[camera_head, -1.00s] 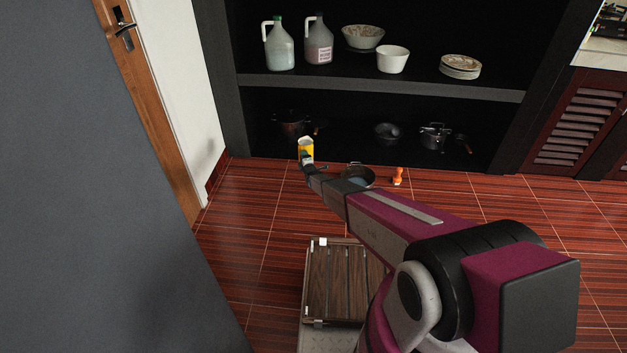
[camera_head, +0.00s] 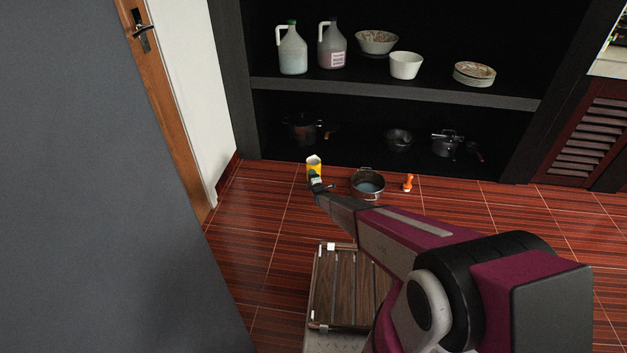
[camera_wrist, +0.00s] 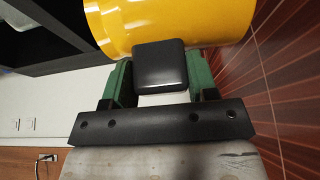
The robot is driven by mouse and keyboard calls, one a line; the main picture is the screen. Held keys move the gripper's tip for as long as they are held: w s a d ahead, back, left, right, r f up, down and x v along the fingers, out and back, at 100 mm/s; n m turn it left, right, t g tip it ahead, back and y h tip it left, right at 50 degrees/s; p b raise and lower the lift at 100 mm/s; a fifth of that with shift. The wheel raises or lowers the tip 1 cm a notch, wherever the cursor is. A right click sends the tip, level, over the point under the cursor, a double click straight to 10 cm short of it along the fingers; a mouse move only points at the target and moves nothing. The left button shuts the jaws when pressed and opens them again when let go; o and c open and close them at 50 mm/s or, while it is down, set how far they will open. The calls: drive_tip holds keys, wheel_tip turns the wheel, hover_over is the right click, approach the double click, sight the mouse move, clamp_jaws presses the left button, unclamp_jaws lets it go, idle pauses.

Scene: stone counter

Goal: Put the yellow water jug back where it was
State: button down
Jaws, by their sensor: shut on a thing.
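The yellow water jug (camera_head: 314,167) is at the end of my arm in the head view, in front of the lower shelf and above the red floor. In the wrist view the jug's glossy yellow body (camera_wrist: 215,22) fills the top, with a black block-like part (camera_wrist: 160,66) between my green finger pads. My gripper (camera_wrist: 160,85) is shut on the jug; in the head view my gripper (camera_head: 317,184) shows small beside it. The jug's lower part is partly hidden by my gripper.
A metal pot (camera_head: 368,184) and a small orange object (camera_head: 407,183) stand on the floor right of the jug. The dark shelf (camera_head: 400,92) holds two large jugs (camera_head: 292,52), bowls and plates above, and pots (camera_head: 304,130) below. A wooden slatted rack (camera_head: 345,285) is nearer me.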

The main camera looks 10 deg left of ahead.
drive_tip(key=w+d+f, duration=0.1)
drive_tip(key=w+f, duration=0.1)
drive_tip(key=w+d+f, duration=0.2)
drive_tip(key=w+f, duration=0.1)
drive_tip(key=w+d+f, duration=0.2)
drive_tip(key=w+f, duration=0.1)
drive_tip(key=shift+s+d+f, duration=0.1)
drive_tip(key=shift+f, duration=0.45)
drive_tip(key=shift+f, duration=0.15)
drive_tip(key=shift+c, duration=2.1)
unclamp_jaws()
drive_tip(key=shift+f, duration=0.1)
